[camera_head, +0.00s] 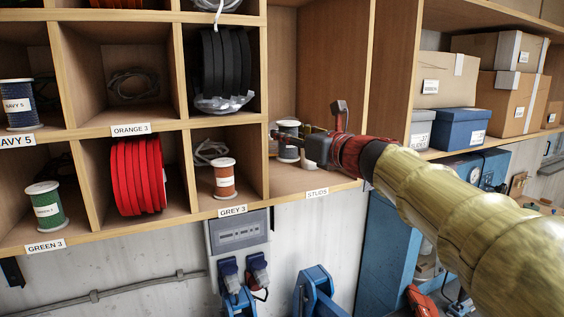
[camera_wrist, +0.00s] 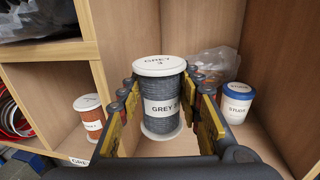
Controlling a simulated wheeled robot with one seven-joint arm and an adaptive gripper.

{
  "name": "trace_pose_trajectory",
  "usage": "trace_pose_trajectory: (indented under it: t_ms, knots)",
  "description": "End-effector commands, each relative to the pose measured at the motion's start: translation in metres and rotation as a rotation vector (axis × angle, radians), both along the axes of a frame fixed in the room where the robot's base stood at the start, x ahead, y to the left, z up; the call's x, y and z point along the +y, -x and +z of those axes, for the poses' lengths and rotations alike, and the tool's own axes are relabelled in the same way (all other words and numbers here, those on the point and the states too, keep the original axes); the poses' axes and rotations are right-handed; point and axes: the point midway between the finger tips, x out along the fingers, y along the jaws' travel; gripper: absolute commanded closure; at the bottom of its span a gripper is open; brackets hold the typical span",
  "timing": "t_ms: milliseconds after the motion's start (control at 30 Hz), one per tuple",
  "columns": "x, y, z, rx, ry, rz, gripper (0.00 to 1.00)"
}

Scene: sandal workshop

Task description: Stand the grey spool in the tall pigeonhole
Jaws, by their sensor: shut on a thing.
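The grey spool (camera_wrist: 161,115) has white flanges and a "GREY 3" label, and it stands upright between my gripper's fingers (camera_wrist: 165,108) in the wrist view. My gripper (camera_head: 303,146) is shut on it, with a finger on either side. In the head view the spool (camera_head: 288,128) is inside the tall pigeonhole (camera_head: 322,70), the one above the "STUDS" label, partly hidden by my gripper. Its lower flange is at or close to the pigeonhole floor (camera_wrist: 240,150); I cannot tell whether it touches.
A wooden divider (camera_wrist: 110,50) rises on the left. An orange spool (camera_head: 224,178) stands in the neighbouring "GREY 3" pigeonhole.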

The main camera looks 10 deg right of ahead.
Motion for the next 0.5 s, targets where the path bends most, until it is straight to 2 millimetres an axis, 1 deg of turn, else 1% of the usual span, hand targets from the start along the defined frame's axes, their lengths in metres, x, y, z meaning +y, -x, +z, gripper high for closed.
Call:
trace_pose_trajectory:
  t_ms: [33, 100, 200, 433, 500]
  knots:
    - [0.001, -0.008, -0.01, 0.003, -0.002, 0.002, 0.92]
    - [0.002, -0.018, -0.023, 0.003, -0.002, 0.0, 0.92]
    - [0.004, -0.029, -0.037, 0.002, -0.002, 0.001, 0.92]
    - [0.006, -0.041, -0.051, -0.001, 0.0, 0.0, 0.92]
    - [0.006, -0.047, -0.058, 0.0, -0.001, 0.0, 0.92]
